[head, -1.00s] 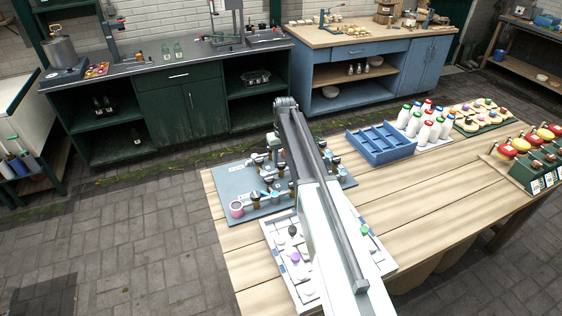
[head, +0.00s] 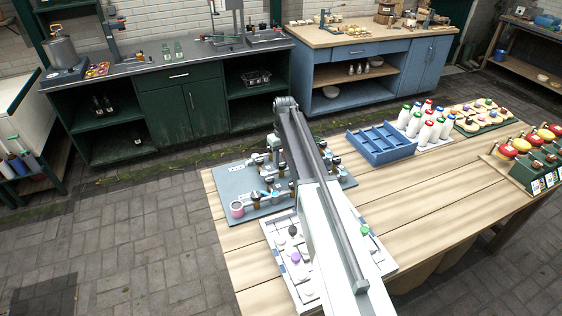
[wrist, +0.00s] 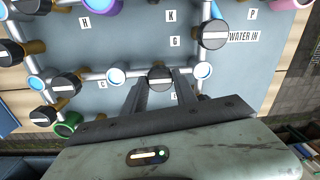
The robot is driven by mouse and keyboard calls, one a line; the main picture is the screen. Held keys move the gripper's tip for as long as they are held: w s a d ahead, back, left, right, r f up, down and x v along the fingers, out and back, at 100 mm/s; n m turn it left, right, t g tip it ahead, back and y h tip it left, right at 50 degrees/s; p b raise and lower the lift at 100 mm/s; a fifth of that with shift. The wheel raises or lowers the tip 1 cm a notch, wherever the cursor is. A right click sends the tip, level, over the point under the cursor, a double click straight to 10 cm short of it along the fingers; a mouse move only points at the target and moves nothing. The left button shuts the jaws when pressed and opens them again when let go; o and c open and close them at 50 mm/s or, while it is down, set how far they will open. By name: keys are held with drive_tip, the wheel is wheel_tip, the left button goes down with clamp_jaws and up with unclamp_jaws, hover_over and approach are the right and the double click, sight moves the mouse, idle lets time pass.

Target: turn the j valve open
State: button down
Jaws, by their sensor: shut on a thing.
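My gripper (wrist: 160,82) is shut on a round black valve knob with a white line (wrist: 160,75) in the wrist view. The white line lies nearly across the picture. A label below the knob (wrist: 174,97) is partly hidden by a finger, so I cannot be sure of its letter. The knob sits on a grey pipe between two blue-ringed white discs. The valve board (head: 235,184) is grey-blue and lies on the wooden table in the head view, where my arm covers part of it and the fingertips are hard to make out.
Other black knobs stand close by, at the left (wrist: 65,87) and the upper right near the "WATER IN" label (wrist: 214,36). A blue divided tray (head: 382,146) and several white bottles (head: 428,124) stand right of the board. The table's right-middle (head: 430,190) is clear.

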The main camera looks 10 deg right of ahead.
sight(282, 163)
drive_tip(key=c, duration=1)
unclamp_jaws()
drive_tip(key=shift+o, duration=0.2)
wheel_tip(282, 163, up, 8)
drive_tip(key=p, duration=0.8)
drive_tip(key=shift+d, duration=0.15)
drive_tip(key=shift+f, duration=0.1)
